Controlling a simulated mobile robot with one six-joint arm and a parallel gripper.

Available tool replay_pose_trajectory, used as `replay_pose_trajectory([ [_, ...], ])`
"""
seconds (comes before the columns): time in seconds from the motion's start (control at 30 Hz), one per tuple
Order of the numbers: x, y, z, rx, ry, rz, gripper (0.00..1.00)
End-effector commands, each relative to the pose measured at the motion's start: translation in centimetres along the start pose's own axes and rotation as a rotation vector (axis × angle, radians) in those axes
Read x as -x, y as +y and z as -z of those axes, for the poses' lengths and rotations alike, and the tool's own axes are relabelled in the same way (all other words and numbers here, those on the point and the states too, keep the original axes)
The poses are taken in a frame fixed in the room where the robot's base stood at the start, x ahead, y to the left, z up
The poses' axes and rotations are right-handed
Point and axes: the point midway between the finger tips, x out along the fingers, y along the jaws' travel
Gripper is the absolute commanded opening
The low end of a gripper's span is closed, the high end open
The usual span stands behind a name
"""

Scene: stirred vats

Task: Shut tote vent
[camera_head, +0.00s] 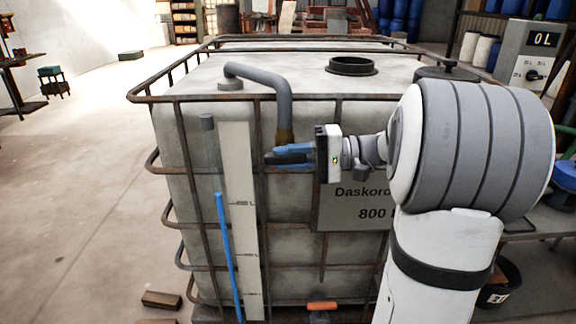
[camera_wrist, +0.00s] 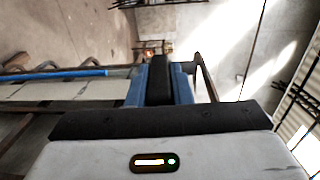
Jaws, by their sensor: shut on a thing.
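The large white tote (camera_head: 290,235) stands in a rusty tube cage. A bent grey vent pipe (camera_head: 262,76) rises from its top and curves down in front, ending in a brownish fitting (camera_head: 285,136). My gripper (camera_head: 276,156) is level, its blue fingers just below that fitting, and shut on the vent end. What that piece is cannot be told there.
A level strip (camera_head: 240,220) with a blue column (camera_head: 228,250) runs down the tote's front, left of my gripper. An orange-handled outlet (camera_head: 322,306) sits at the bottom. The cage's top rail (camera_head: 200,99) is close above. Open floor (camera_head: 80,200) lies left.

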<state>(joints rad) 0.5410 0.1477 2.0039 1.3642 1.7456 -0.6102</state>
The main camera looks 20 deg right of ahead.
Motion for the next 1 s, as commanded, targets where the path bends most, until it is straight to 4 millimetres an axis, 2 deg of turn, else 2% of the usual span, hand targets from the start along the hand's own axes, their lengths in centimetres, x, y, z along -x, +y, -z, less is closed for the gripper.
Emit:
replay_pose_trajectory([
  [0.3, -0.03, 0.18, -0.02, -0.002, -0.001, 0.081, 0.00],
  [0.73, -0.05, 0.11, -0.05, -0.002, -0.003, 0.090, 0.00],
  [0.77, -0.05, 0.11, -0.05, -0.002, -0.003, 0.090, 0.20],
  [1.0, -0.04, 0.11, -0.03, -0.002, -0.002, 0.089, 0.40],
])
